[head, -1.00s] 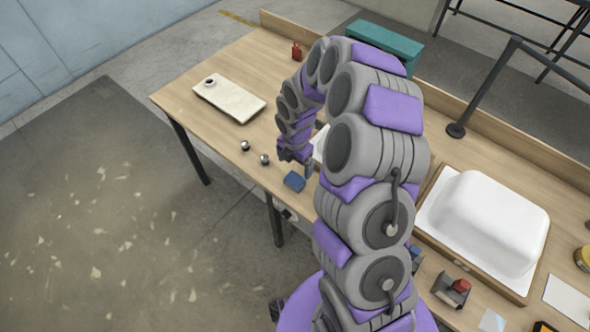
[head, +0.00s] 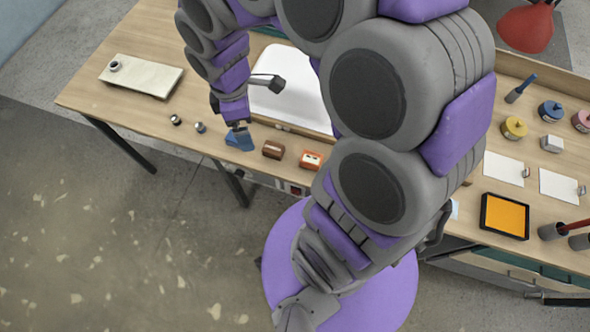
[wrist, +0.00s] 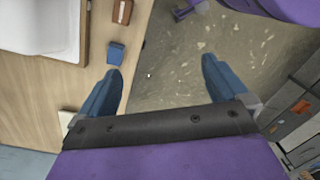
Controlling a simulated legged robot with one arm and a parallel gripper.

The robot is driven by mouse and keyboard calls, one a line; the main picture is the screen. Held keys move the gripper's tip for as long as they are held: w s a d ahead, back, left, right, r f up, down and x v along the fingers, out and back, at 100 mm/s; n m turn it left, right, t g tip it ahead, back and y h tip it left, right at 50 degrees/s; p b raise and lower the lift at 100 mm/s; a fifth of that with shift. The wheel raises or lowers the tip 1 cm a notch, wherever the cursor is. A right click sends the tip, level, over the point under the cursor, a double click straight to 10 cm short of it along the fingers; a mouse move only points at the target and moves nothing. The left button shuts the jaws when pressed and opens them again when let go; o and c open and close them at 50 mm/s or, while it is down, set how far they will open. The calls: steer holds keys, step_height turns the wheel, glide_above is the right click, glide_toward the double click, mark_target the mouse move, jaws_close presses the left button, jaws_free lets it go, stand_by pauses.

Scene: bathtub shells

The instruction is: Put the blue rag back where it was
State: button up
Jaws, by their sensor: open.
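The blue rag (head: 240,141) is a small folded block lying on the wooden table near its front edge, left of a brown block (head: 273,149). It also shows in the wrist view (wrist: 116,53), just beyond the left fingertip. My gripper (wrist: 160,64) is open, with its two blue-grey fingers spread wide and nothing between them. The gap looks down past the table edge to the floor. In the head view my gripper (head: 237,125) appears at or just above the rag. I cannot tell whether it touches the rag.
A white tub shell (head: 290,88) stands behind the rag. An orange block (head: 311,160) sits to the right, two small metal knobs (head: 200,127) to the left. A pale slab (head: 141,76) lies at the far left. Pots, papers and an orange tray (head: 505,216) occupy the right side.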

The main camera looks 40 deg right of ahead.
steer(key=s+r+m, duration=0.2)
steer(key=s+m, duration=0.4)
steer(key=s, duration=0.3)
steer(key=s+r+m+g, duration=0.1)
steer(key=s+r+m, duration=0.2)
steer(key=s+m, duration=0.4)
steer(key=shift+s+d+r, duration=0.3)
steer(key=shift+s+r, duration=0.05)
steer(key=shift+s, duration=1.1)
